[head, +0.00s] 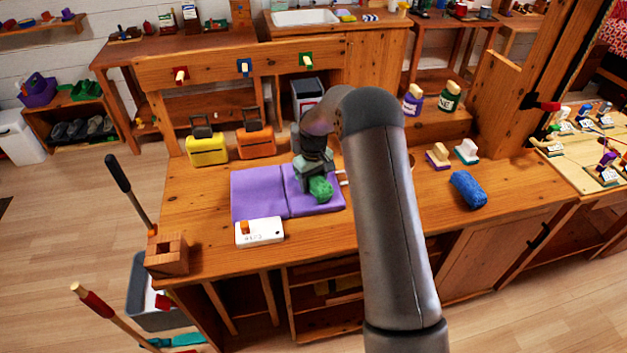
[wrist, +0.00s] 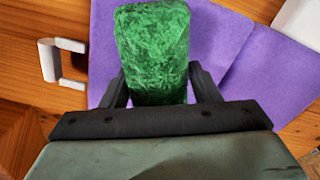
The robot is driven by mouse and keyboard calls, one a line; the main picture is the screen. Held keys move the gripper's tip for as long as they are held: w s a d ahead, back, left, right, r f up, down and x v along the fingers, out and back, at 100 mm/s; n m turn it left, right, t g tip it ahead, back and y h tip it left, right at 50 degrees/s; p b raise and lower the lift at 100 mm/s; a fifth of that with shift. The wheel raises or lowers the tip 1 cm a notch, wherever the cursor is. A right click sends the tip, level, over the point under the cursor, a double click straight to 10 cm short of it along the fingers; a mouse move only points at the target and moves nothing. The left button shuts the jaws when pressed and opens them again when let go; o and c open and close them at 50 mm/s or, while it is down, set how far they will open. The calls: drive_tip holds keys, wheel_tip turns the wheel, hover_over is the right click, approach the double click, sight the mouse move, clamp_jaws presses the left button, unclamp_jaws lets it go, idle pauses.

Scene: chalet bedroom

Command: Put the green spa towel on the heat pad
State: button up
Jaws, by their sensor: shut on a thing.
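The green spa towel (head: 321,189) is a rolled green towel; it also shows between my fingers in the wrist view (wrist: 152,50). My gripper (head: 315,178) is shut on it, one finger on each side. The towel is over the right part of the purple heat pad (head: 258,190), which also shows in the wrist view (wrist: 222,35). I cannot tell whether the towel touches the pad. The pad lies flat on the wooden bench, with a fold line across it. A white controller with an orange switch (head: 260,231) is at its front edge.
A blue rolled towel (head: 468,189) lies to the right on the bench. Two brushes (head: 466,151) stand behind it. A yellow case (head: 207,149) and an orange case (head: 256,142) stand behind the pad. A wooden block holder (head: 167,254) is at the front left corner.

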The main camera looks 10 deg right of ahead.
sight(314, 176)
drive_tip(key=shift+f, duration=0.2)
drive_tip(key=o, duration=1)
drive_tip(key=shift+o, duration=0.2)
drive_tip(key=shift+r, duration=0.1)
wheel_tip(314, 176, up, 12)
drive_tip(key=shift+f+b, duration=0.1)
drive_tip(key=shift+b, duration=0.85)
drive_tip(key=s+r+m, duration=0.1)
drive_tip(key=s+r, duration=0.6)
drive_tip(key=s, duration=0.3)
drive_tip(key=s+f+m, duration=0.1)
drive_tip(key=s+m, duration=0.2)
drive_tip(key=s, duration=2.6)
drive_tip(key=shift+s+f+m+t, duration=0.2)
drive_tip(key=shift+s+m+t, duration=0.1)
drive_tip(key=shift+s, duration=0.1)
drive_tip(key=shift+a, duration=0.1)
